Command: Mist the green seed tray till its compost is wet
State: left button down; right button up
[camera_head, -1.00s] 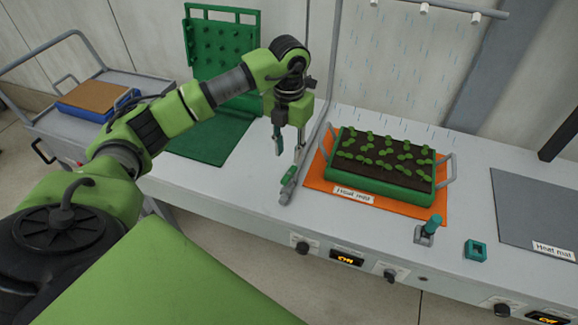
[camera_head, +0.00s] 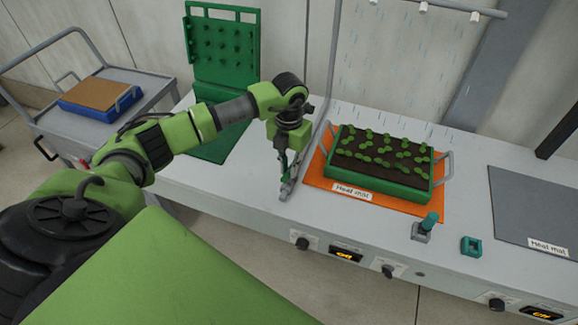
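The green seed tray (camera_head: 378,184) sits on an orange heat mat (camera_head: 315,174) on the bench, with grey handles at its ends. Its compost (camera_head: 372,158) is dark brown with several rows of seedlings; I cannot tell how wet it is. White nozzles (camera_head: 424,7) hang from a grey pipe above, and pale blue streaks (camera_head: 400,75) show below them, behind and over the tray. My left gripper (camera_head: 286,188) points down left of the tray, apart from it. Its fingers are together with nothing visible between them. My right gripper is out of view.
A teal-knobbed lever (camera_head: 428,222) and a small teal block (camera_head: 471,246) stand at the front right of the tray. A grey mat (camera_head: 535,205) lies farther right. A green pegboard (camera_head: 222,45) stands behind my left arm. A trolley (camera_head: 150,82) is at the left.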

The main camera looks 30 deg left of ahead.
pick_arm(q)
jog(key=m+b, duration=0.3)
jog(key=shift+f+m+b, duration=0.15)
jog(key=shift+m+b, duration=0.15)
jog(key=shift+m, duration=0.1)
jog(key=m+b, duration=0.4)
jog(key=m, duration=0.2)
jog(key=shift+b, duration=0.35)
jog(key=m+b, duration=0.2)
jog(key=m, duration=0.1)
jog(key=shift+m, duration=0.3)
jog(key=shift+r+m+b, duration=0.2)
jog(key=shift+m+b, duration=0.45)
jog(key=shift+m, duration=0.75)
jog(key=c, duration=2)
grip_release()
jog(key=shift+c, duration=0.2)
